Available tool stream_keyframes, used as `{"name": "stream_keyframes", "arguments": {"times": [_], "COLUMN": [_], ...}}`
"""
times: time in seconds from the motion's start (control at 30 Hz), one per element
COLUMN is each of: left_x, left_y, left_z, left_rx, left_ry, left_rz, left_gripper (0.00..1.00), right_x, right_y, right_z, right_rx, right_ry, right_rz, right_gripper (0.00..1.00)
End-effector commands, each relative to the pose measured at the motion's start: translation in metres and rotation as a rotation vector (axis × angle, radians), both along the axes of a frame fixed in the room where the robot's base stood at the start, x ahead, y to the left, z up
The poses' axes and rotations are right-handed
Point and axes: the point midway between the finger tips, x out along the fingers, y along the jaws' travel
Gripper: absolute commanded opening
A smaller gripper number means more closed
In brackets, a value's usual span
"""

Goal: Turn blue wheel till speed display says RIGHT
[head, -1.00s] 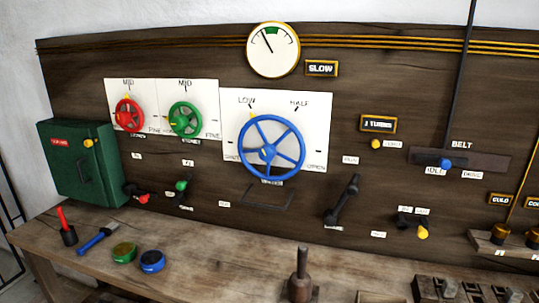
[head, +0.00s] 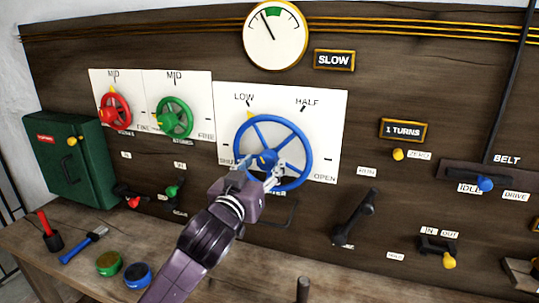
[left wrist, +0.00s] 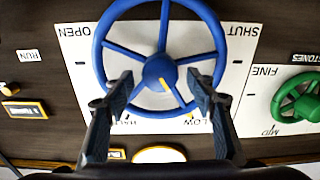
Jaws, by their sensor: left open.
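The blue wheel (head: 268,157) is mounted on a white plate (head: 335,112) marked SHUT, LOW, HALF and OPEN. Its yellow pointer lies near LOW. The speed display (head: 334,60) reads SLOW, under a round gauge (head: 275,36) whose needle leans left of the green band. My left gripper (head: 259,172) is open in front of the wheel's hub. In the left wrist view the blue wheel (left wrist: 158,71) appears upside down, with the open fingers of the left gripper (left wrist: 161,84) on either side of the hub. Contact cannot be told. My right gripper is not in view.
Red (head: 115,110) and green (head: 175,118) wheels are left of the blue one. A black lever (head: 357,218) is at lower right, and a turns display (head: 403,131) above it. The workbench (head: 60,268) below holds tools and two round tins.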

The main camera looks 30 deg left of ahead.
Motion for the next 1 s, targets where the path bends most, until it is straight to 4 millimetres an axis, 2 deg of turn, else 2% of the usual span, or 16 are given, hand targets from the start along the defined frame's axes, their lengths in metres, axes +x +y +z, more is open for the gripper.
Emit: {"name": "stream_keyframes", "arguments": {"times": [0.07, 0.17, 0.43, 0.53, 0.67, 1.0], "left_x": [0.013, 0.026, 0.042, 0.043, 0.042, 0.042], "left_y": [0.004, 0.007, 0.011, 0.011, 0.011, 0.011], "left_z": [0.002, 0.002, 0.000, -0.001, -0.001, -0.001], "left_rx": [0.001, 0.002, 0.001, 0.001, 0.000, 0.000], "left_ry": [0.003, 0.002, 0.001, 0.001, 0.002, 0.002], "left_rz": [0.002, 0.002, 0.000, 0.000, 0.000, 0.000], "left_gripper": [0.52, 0.52, 0.52, 0.52, 0.52, 0.15], "right_x": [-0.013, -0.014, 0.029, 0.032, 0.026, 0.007], "right_y": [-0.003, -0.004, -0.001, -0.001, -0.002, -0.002], "right_z": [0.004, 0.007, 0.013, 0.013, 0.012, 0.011], "right_rx": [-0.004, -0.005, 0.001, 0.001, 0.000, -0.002], "right_ry": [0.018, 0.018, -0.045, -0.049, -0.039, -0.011], "right_rz": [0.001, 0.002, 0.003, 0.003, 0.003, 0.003], "right_gripper": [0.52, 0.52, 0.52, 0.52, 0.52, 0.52]}}
